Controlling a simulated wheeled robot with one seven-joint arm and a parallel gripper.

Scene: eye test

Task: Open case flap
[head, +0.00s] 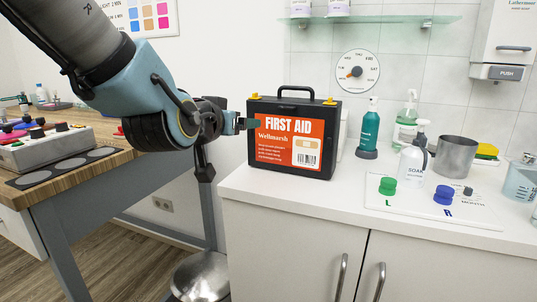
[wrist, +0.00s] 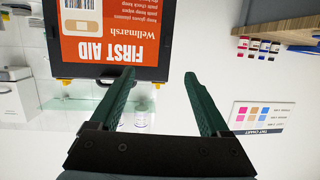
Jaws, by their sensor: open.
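The black first aid case (head: 262,108) stands upright on the white counter, with an orange label (head: 275,161) on its front. It has a black handle (head: 296,88) and two yellow latches (head: 329,101) on top. It looks shut. My gripper (head: 246,123) is at the case's left side, near its front edge; I cannot tell whether it touches. In the wrist view, which is upside down, my gripper (wrist: 160,78) has its fingers spread with nothing between them. The case (wrist: 173,45) shows there beyond the left finger, its label (wrist: 110,30) inverted.
On the counter (head: 330,204), right of the case, are a teal bottle (head: 368,135), a white soap bottle (head: 412,166), a metal cup (head: 456,156) and a mat with green (head: 387,186) and blue (head: 444,195) knobs. A wooden table (head: 60,178) stands left, across a gap.

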